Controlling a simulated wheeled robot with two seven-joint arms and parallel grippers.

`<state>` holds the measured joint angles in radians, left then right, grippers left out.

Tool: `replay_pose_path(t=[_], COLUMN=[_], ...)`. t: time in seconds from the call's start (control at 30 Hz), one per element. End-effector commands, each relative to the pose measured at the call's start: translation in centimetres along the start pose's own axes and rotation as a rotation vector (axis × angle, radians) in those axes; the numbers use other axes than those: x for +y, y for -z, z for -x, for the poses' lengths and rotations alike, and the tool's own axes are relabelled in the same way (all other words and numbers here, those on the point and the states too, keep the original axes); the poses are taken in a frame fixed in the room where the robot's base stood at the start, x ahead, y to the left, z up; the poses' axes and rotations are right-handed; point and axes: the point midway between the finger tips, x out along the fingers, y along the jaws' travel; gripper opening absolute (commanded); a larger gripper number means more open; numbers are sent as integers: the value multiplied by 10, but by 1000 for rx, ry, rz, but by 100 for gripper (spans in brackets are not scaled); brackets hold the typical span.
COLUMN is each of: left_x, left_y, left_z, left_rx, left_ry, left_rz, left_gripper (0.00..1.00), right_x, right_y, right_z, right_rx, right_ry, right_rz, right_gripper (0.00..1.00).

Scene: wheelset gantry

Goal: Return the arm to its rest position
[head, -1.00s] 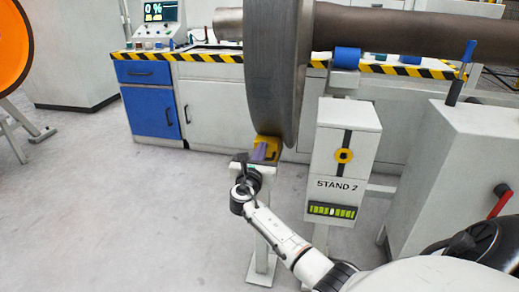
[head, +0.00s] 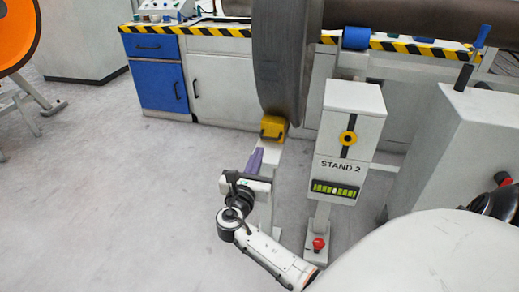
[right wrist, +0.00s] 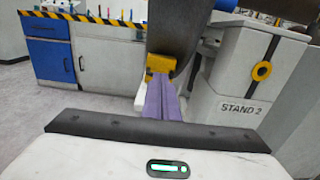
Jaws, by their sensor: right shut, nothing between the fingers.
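My right gripper (head: 254,162) has purple fingers and shows in the lower middle of the head view. Its fingers are pressed together with nothing between them. It points toward the yellow block (head: 273,127) under the wheel (head: 285,60), with a gap between in the head view. In the right wrist view the closed purple fingers (right wrist: 163,100) point at the yellow block (right wrist: 160,65) at the wheel's lower edge. My right arm reaches in from the bottom of the head view. My left gripper is not in view.
The Stand 2 post (head: 345,120) stands just right of the gripper, with a red knob (head: 318,244) at its foot. A grey cabinet (head: 455,140) is farther right. A workbench with a blue cabinet (head: 160,87) runs behind. The floor (head: 120,210) at left is clear.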

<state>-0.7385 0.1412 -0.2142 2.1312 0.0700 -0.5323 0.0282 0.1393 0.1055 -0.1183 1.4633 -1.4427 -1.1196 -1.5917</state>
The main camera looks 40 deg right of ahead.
Motion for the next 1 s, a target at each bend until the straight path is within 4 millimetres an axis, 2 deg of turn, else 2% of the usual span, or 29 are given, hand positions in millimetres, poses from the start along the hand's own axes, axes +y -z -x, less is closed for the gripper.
replay_pose_path(t=[0.47,0.57,0.63,0.77,0.9,1.0], left_x=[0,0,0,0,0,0], left_y=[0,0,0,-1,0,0], left_z=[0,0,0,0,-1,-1], left_rx=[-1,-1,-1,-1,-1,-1], left_ry=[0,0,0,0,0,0], left_rz=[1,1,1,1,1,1], left_gripper=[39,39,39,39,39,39], right_x=[0,-8,-22,-58,-88,-99], right_y=[1,9,23,67,108,121], right_z=[0,5,15,57,130,180], right_rx=[2,40,111,342,633,790], right_ry=[0,11,33,147,385,570], right_rz=[-3,-76,-214,-646,-1136,-1370], right_gripper=[0,0,0,0,0,0])
